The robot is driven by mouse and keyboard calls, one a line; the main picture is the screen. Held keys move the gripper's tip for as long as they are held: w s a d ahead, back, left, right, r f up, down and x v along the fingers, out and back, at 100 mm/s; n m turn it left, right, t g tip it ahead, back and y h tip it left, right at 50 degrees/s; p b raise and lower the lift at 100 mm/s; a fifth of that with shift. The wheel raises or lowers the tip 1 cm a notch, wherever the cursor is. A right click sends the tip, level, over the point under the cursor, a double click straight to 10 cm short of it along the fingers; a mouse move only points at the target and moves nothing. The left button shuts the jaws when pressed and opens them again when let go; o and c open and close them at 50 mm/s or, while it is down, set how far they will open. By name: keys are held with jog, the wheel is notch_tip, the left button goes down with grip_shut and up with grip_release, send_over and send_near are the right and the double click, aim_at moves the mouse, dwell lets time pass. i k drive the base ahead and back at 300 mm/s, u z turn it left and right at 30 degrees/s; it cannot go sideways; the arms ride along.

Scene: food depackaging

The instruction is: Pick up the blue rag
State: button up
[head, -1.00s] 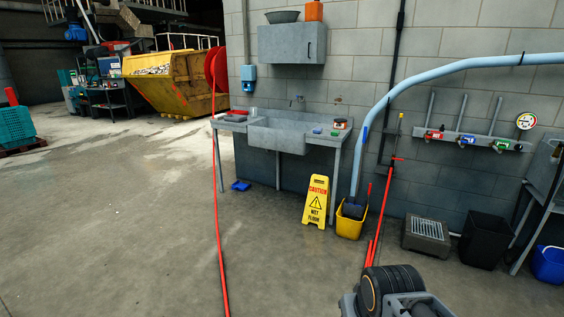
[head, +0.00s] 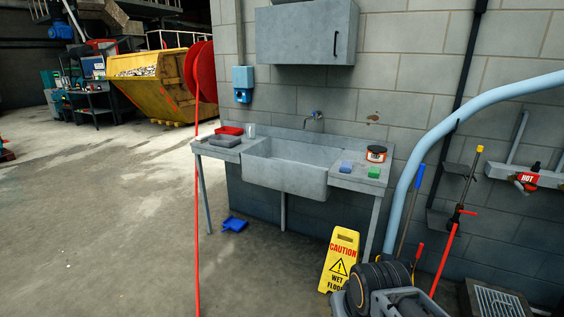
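A small blue item (head: 346,167) lies on the right-hand counter of the grey sink unit; it may be a folded rag or a sponge, too small to tell. A larger flat blue item (head: 234,224) lies on the floor below the sink, left of its middle leg; it looks like a dustpan or a crumpled cloth, and I cannot tell which. My gripper's fingertips are not visible.
The sink unit (head: 285,178) stands against the wall. A green block (head: 373,172) and an orange-and-black tub (head: 376,153) share its right counter. A yellow caution sign (head: 340,259) stands in front on the right. A red hose (head: 196,240) hangs to the floor on the left.

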aim_at(345, 167)
jog(key=z, duration=0.1)
jog(key=i, duration=2.65)
jog(key=z, duration=0.1)
